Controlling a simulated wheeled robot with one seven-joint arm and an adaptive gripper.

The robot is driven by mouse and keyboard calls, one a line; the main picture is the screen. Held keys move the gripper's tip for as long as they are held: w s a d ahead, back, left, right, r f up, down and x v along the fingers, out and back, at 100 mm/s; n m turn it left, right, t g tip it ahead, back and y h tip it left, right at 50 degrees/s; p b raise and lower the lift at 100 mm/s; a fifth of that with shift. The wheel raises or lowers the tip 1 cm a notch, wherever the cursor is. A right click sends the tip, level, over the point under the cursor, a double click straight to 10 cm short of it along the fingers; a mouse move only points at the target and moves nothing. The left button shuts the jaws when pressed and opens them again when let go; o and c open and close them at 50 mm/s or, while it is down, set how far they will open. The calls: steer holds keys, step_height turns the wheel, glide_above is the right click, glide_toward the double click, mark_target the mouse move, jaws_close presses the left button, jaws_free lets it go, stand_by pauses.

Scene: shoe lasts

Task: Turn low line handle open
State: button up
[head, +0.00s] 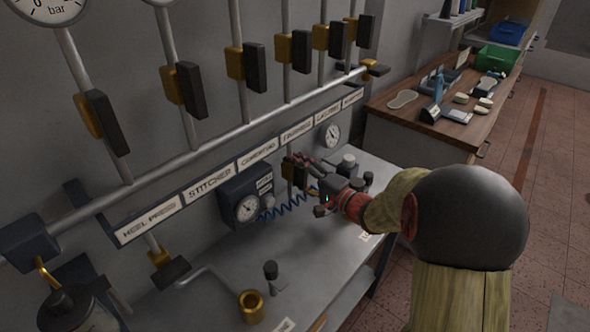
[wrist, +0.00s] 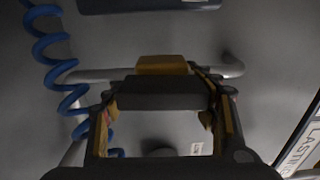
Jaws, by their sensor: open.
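The low line valve shows as a brass body (wrist: 162,64) on a grey pipe in the wrist view. Its dark handle (wrist: 155,95) appears to lie crosswise in front of the body, between my fingers. In the head view the valve's brass part (head: 289,172) is below the label strip and partly hidden by my gripper (head: 304,173). My gripper is open, with its fingers to either side of the handle in the wrist view (wrist: 158,105). I cannot tell whether they touch it.
A blue coiled hose (wrist: 52,62) hangs close beside my gripper, below a gauge box (head: 246,197). A label strip (head: 209,185) and upper valves with dark handles (head: 256,67) are above. Another low valve (head: 160,258) is at left. A brass cup (head: 251,305) stands on the bench (head: 215,300).

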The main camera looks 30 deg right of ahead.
steer(key=v, duration=1.2)
steer(key=shift+f, duration=0.1)
